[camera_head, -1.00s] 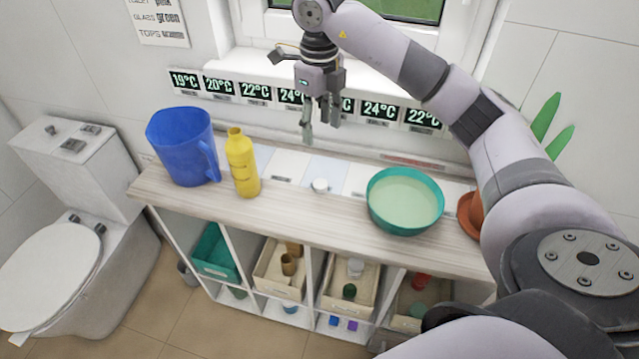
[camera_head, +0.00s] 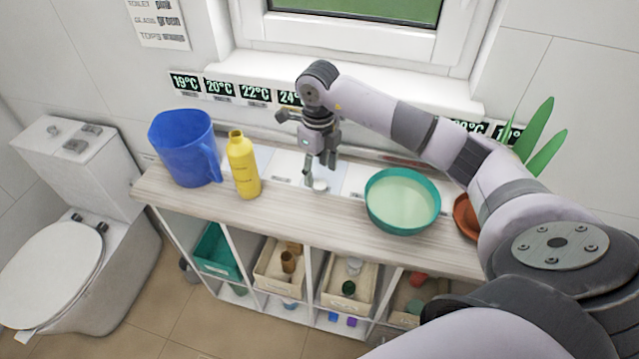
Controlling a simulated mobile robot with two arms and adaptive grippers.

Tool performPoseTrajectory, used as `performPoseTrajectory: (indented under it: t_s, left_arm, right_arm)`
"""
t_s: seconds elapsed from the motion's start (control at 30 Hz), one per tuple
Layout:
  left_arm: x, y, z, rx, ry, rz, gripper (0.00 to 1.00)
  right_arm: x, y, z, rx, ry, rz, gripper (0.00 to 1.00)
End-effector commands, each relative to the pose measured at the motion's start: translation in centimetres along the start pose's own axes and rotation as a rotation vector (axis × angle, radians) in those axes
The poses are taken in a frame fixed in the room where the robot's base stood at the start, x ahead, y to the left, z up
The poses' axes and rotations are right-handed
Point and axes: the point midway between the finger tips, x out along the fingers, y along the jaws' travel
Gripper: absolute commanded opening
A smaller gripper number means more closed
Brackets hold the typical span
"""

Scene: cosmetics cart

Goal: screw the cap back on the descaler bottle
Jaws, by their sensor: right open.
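A yellow descaler bottle (camera_head: 243,166) stands upright and uncapped on the wooden top of the cart, right of a blue jug. A small white cap (camera_head: 320,185) lies on a pale card on the cart top, between the bottle and a green basin. My right gripper (camera_head: 319,177) points down just over the cap, open, with its fingers around or just behind it; I cannot tell whether they touch it. The gripper partly hides the cap. My left gripper is not in view.
The blue jug (camera_head: 185,148) stands at the left end of the cart top (camera_head: 285,215). The green basin (camera_head: 402,201) of pale liquid stands to the right, near a potted plant (camera_head: 541,137). Bins fill the shelves below. A toilet (camera_head: 75,245) stands at far left.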

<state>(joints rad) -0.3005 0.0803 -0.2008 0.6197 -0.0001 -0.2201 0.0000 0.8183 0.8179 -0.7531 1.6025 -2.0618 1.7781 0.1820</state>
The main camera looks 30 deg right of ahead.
Motion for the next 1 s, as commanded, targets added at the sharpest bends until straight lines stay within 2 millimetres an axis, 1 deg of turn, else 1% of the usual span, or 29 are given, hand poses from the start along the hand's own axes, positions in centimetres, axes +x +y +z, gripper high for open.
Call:
performPoseTrajectory:
  t_s: [0.13,0.23,0.4,0.5,0.6,0.97,1.0]
  left_arm:
    - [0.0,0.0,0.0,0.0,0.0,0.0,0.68]
    - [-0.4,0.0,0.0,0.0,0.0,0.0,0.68]
    - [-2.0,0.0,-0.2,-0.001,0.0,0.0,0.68]
    - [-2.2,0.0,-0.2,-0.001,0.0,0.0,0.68]
    - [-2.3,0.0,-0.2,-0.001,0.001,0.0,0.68]
    - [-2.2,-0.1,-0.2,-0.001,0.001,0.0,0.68]
    - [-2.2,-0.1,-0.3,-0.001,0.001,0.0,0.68]
  right_arm:
    - [0.0,0.0,0.0,0.0,0.0,0.0,0.52]
    - [0.4,-0.1,-0.1,0.001,0.003,0.001,0.52]
    - [2.7,-0.6,-0.3,0.002,0.006,0.004,0.52]
    - [4.2,-0.6,-0.2,0.001,0.003,0.002,0.52]
    - [5.0,-0.6,-0.2,0.0,0.002,0.001,0.52]
    - [5.2,-0.7,-0.2,0.0,0.0,0.0,0.52]
    - [5.2,-0.7,-0.2,0.0,0.0,0.0,0.49]
